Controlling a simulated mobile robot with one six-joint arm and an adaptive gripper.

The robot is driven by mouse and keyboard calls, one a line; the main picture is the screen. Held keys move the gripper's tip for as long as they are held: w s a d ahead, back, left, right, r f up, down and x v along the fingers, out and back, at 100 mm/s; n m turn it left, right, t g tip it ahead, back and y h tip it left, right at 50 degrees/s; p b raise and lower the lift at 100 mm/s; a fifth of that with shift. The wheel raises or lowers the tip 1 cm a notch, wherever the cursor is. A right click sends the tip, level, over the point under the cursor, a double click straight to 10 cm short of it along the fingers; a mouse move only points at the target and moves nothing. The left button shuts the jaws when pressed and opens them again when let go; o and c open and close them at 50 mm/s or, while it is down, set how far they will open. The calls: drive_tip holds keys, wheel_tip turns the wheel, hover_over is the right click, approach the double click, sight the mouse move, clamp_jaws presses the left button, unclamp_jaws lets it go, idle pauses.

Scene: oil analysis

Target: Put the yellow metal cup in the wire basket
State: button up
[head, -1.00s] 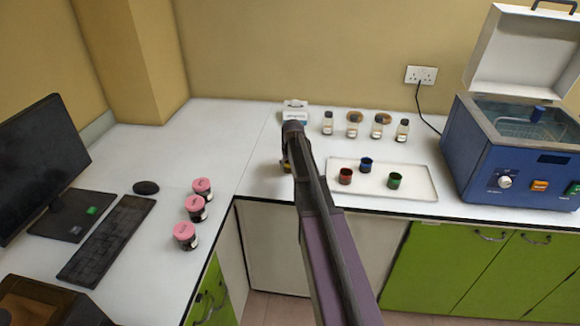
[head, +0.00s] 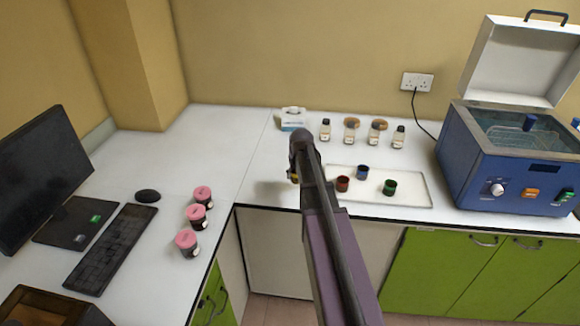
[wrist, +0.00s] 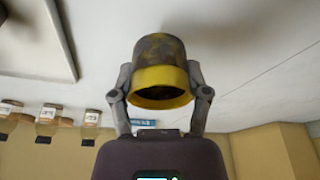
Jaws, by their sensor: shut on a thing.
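The yellow metal cup (wrist: 160,75) is between the two fingers of my gripper (wrist: 160,84) in the wrist view. It has a bright yellow band at its open end and a dark, worn body. My gripper is shut on its sides. In the head view my own arm hides most of the cup; only a small yellow bit (head: 293,178) shows beside my gripper (head: 294,172), left of the white tray. The wire basket (head: 508,135) sits inside the open blue bath (head: 470,160) at the right, well away from my gripper.
The white tray (head: 415,197) holds a red cup (head: 343,184), a blue cup (head: 363,172) and a green cup (head: 389,188). Several bottles (head: 350,133) stand behind it. Pink-lidded jars (head: 197,217) stand on the left counter. The bath's lid (head: 505,65) stands raised.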

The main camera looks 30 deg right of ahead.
drive_tip(key=s, duration=0.9)
drive_tip(key=shift+d+r+p, duration=0.1)
drive_tip(key=shift+r+p, duration=0.25)
drive_tip(key=shift+r, duration=0.05)
idle(0.4)
